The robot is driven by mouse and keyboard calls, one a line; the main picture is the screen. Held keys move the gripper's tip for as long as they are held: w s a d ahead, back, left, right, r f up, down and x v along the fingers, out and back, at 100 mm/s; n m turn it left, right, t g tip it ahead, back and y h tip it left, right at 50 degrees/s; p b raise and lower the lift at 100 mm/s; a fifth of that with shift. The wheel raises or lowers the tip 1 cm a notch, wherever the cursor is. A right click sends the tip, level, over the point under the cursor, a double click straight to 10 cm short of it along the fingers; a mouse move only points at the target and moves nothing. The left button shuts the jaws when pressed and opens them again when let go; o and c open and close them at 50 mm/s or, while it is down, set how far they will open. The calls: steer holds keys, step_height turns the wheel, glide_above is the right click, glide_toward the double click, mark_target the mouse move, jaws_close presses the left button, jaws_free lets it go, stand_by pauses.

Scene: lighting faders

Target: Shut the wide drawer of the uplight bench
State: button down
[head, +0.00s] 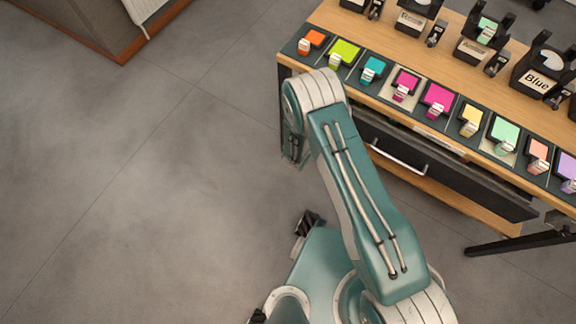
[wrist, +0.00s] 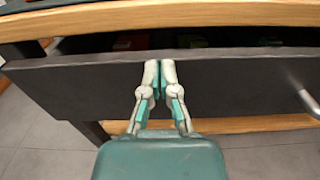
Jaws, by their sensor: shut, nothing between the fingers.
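The wide drawer (head: 470,181) is a dark front with a silver bar handle (head: 398,157) under the wooden bench top. In the wrist view the drawer front (wrist: 235,85) stands out from the bench, with a gap above it showing the dark inside and some dim items. The handle (wrist: 309,101) shows at the right edge. My gripper (wrist: 153,66) is shut and empty, its fingertips up against the drawer front's upper part, left of the handle. I cannot tell whether they touch it. In the head view my arm hides the drawer's left part.
The bench top (head: 395,106) carries a row of coloured fader tiles and black lamp holders, one labelled Blue (head: 541,75). A wooden lower rail (head: 450,203) runs beneath the drawer. The floor at left is clear.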

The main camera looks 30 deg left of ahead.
steer(key=shift+w+d, duration=0.1)
steer(key=shift+w, duration=1.2)
